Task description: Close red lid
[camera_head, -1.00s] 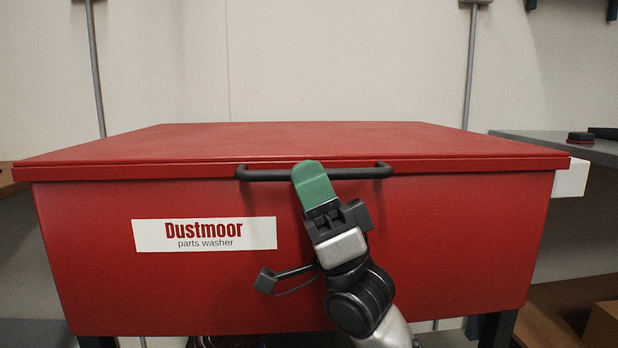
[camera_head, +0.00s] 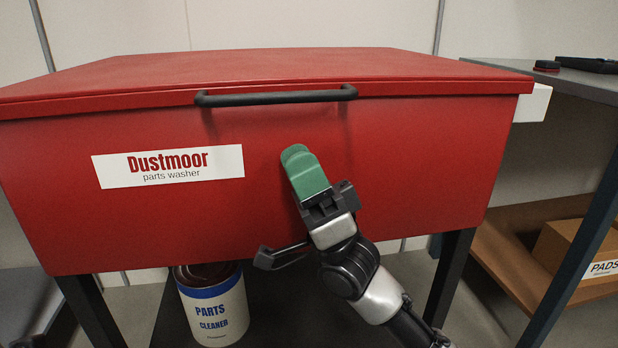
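The red lid (camera_head: 270,65) lies flat on top of the red parts washer (camera_head: 390,150), with no clear gap along its front edge. A black bar handle (camera_head: 275,98) runs along the lid's front. My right gripper (camera_head: 297,156), with green fingertips, is in front of the washer's front face, below the handle and apart from it. The green fingers overlap from this side, so I cannot tell whether they are open or shut. Nothing shows in them. My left gripper is out of view.
A can of parts cleaner (camera_head: 215,305) stands on a dark shelf under the washer. A grey table (camera_head: 570,82) is at the right, with small dark items on it. A cardboard box (camera_head: 575,248) sits on the wooden shelf (camera_head: 500,240) below.

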